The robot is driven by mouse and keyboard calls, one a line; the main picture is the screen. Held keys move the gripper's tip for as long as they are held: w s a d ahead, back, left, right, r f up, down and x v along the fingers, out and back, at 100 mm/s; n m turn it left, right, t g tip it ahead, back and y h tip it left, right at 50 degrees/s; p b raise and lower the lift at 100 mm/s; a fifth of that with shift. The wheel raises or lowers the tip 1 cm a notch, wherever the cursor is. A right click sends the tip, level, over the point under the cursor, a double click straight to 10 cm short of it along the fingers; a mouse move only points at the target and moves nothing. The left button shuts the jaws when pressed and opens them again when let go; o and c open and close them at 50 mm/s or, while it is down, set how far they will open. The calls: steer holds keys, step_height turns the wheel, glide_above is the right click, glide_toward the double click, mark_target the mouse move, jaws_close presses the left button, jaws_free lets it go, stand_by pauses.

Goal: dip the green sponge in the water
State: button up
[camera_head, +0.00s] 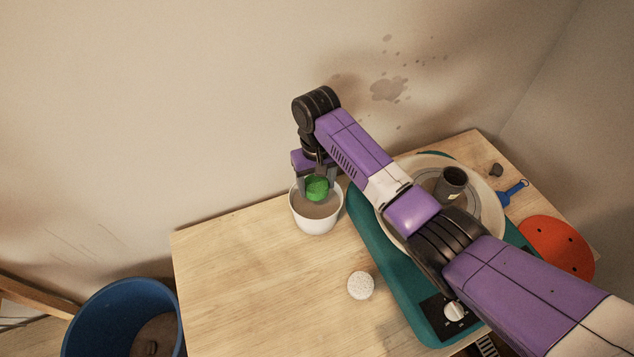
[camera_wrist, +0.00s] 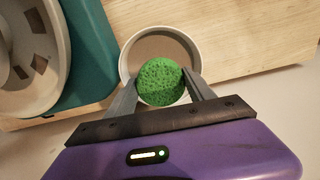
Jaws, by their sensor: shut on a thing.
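The green sponge (camera_head: 317,188) is round and sits between the fingers of my gripper (camera_head: 316,186). My gripper is shut on it and points down at the white bowl (camera_head: 315,226). The bowl holds brownish water (camera_head: 307,210). In the wrist view the sponge (camera_wrist: 161,82) is between both fingertips of my gripper (camera_wrist: 160,84) and covers part of the bowl's opening (camera_wrist: 124,65). The sponge is over the bowl, around rim height; I cannot tell whether it touches the water.
A teal pottery wheel (camera_head: 377,270) stands right of the bowl, with a dark cup (camera_head: 452,182) on it. A white round sponge (camera_head: 360,285) lies in front. A blue tool (camera_head: 513,192) and red disc (camera_head: 556,248) are at right. A blue bucket (camera_head: 90,318) stands left of the table.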

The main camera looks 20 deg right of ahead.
steer(key=shift+f+b, duration=0.45)
steer(key=shift+f, duration=0.35)
steer(key=shift+f, duration=0.1)
steer(key=shift+f+b, duration=1.75)
steer(key=shift+f, duration=1.5)
steer(key=shift+r, duration=0.1)
steer(key=shift+r+p, duration=5.1)
steer(key=shift+r, duration=0.4)
steer(key=shift+s+f, duration=0.1)
